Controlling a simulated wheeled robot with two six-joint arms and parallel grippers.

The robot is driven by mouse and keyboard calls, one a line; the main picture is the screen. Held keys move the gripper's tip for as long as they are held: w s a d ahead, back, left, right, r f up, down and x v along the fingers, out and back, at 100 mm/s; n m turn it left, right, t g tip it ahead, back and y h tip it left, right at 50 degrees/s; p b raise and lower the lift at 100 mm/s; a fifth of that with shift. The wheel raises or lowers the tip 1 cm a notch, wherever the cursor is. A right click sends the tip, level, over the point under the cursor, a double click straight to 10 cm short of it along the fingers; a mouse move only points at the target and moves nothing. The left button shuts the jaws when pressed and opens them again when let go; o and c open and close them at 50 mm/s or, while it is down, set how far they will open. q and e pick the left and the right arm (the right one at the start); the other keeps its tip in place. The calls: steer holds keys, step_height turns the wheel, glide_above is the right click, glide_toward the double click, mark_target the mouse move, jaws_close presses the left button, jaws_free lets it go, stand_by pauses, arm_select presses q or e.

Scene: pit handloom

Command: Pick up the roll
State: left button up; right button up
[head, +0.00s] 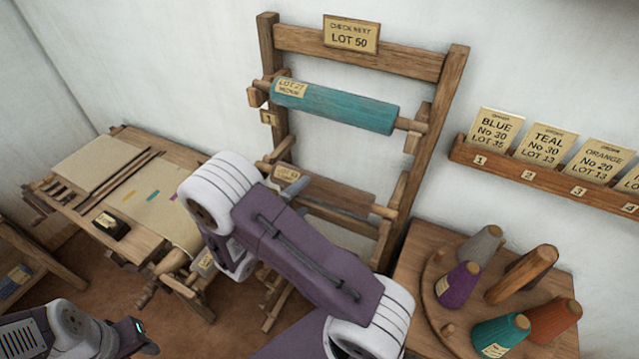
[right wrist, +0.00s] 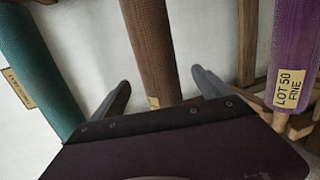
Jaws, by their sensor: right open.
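A rack (head: 455,85) against the wall holds rolls on wooden bars, under a sign (head: 351,34) reading LOT 50. The top roll (head: 340,106) is teal, labelled LOT 27. A brown roll (head: 335,195) sits lower, partly hidden by my right arm. In the right wrist view, the teal roll (right wrist: 38,75) is left, the brown roll (right wrist: 150,50) central and a purple roll (right wrist: 292,50) right, labelled LOT 50 FINE. My right gripper (right wrist: 162,92) is open and empty, its fingertips to either side of the brown roll's lower end in the picture; I cannot judge the gap.
A wooden loom table (head: 185,152) with cloth stands left. My right arm crosses the middle of the head view.

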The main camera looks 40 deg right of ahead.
mark_target(310, 193)
steer(key=d+p, duration=0.2)
steer(key=shift+d+r+p, duration=0.3)
steer(key=shift+d, duration=0.1)
steer(key=shift+w+d+f, duration=0.2)
steer(key=shift+d+f, duration=0.05)
steer(key=shift+d, duration=0.25)
steer(key=shift+w+d+f, duration=0.2)
steer(key=shift+d+f, duration=0.05)
steer(key=shift+d, duration=0.2)
steer(key=shift+w+d+f, duration=0.2)
steer(key=shift+w+f, duration=0.05)
steer(key=shift+w, duration=0.05)
steer(key=shift+s+a+r, duration=0.1)
steer(key=shift+s+a, duration=0.05)
steer(key=c, duration=1.2)
jaws_close()
